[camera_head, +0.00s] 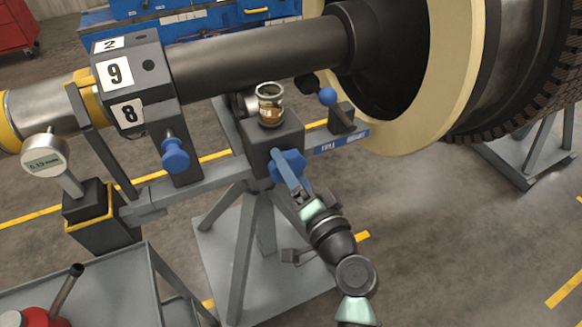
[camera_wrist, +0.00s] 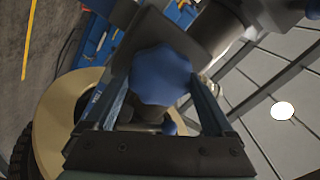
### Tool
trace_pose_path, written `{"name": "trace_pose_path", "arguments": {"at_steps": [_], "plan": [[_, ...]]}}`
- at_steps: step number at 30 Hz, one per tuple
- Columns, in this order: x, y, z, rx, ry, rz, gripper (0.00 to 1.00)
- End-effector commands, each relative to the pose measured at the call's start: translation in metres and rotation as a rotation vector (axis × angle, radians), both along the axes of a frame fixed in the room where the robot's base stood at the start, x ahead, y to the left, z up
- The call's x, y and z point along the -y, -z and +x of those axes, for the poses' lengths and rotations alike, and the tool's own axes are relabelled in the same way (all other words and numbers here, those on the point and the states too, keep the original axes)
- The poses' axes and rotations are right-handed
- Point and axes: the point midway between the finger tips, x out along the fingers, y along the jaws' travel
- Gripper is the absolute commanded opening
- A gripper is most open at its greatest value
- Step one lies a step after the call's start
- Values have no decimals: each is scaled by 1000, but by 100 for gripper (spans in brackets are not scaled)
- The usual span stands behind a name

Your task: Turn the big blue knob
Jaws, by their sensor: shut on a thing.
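The big blue knob (camera_head: 291,163) is a lobed star-shaped handle on the front of a dark block on the rotor stand. In the wrist view the blue knob (camera_wrist: 160,76) fills the space between two blue-grey fingers. My gripper (camera_head: 282,160) reaches up to the knob from below in the head view. It is shut on the knob, with a finger at each side of it. The wrist view shows my gripper (camera_wrist: 160,66) straight in front of the knob. The knob's shaft is hidden behind it.
Smaller blue knobs sit at left (camera_head: 174,155) and right (camera_head: 328,97). A dial gauge (camera_head: 44,155) and grey cart (camera_head: 125,285) are at left. The large rotor disc (camera_head: 450,75) is at right. Open floor lies at lower right.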

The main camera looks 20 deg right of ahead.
Motion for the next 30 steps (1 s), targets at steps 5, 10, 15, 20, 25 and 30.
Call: {"name": "trace_pose_path", "arguments": {"at_steps": [5, 10, 15, 20, 25, 30], "plan": [[0, 0, 0, -7, 0, 169, 33], [1, 1, 0, -13, 1, 328, 33], [1, 1, 0, -17, 1, 472, 33], [0, 2, 0, -21, 0, 583, 33], [0, 2, 0, -24, 1, 666, 33], [1, 3, 0, -25, 1, 715, 33]]}}
